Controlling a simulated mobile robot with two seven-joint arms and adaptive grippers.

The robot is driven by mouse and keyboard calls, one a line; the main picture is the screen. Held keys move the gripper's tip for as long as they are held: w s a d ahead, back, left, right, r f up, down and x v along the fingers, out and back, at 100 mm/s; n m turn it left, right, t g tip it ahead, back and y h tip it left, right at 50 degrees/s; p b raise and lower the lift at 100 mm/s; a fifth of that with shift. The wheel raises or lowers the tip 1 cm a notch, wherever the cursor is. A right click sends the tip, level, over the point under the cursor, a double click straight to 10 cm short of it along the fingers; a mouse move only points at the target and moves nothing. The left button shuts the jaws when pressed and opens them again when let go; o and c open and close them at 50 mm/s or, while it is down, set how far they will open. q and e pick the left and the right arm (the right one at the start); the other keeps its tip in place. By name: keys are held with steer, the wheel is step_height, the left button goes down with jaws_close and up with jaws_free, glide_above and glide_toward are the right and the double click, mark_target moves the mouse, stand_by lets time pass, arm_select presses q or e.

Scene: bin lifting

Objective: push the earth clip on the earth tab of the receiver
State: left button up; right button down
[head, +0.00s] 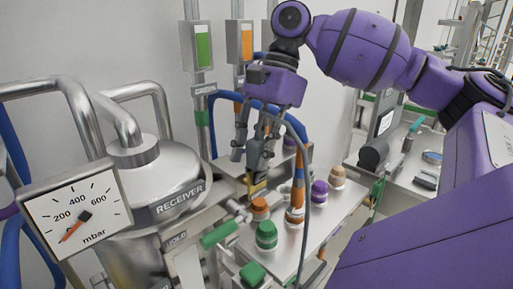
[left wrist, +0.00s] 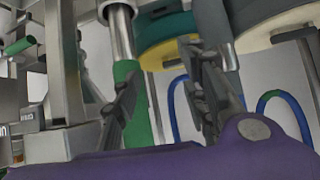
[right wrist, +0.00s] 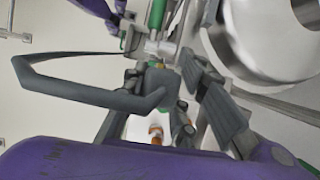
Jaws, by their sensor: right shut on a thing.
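The receiver (head: 150,180) is a steel vessel with a dark RECEIVER label, left of centre in the head view. My right gripper (head: 256,145) points down to the right of it, shut on the grey earth clip (head: 260,158). The clip also shows between the fingers in the right wrist view (right wrist: 161,86), with its grey cable (right wrist: 75,86) looping left. A small brass piece (head: 257,187) shows just below the clip; I cannot tell whether it is the earth tab or part of the clip, nor whether they touch. My left gripper (left wrist: 165,90) is open and empty in the left wrist view.
A steel panel below my right gripper carries orange (head: 260,206), green (head: 266,235), purple (head: 319,190) and tan (head: 337,174) knobs. A green-handled valve (head: 219,235) and a pressure gauge (head: 80,215) stand left. Blue hoses and pipes crowd the back.

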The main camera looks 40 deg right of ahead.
steer(key=shift+f, duration=0.15)
stand_by(0.5)
steer(key=c, duration=1.3)
jaws_free()
steer(key=shift+c, duration=0.2)
steer(key=v, duration=1.2)
steer(key=shift+a, duration=0.1)
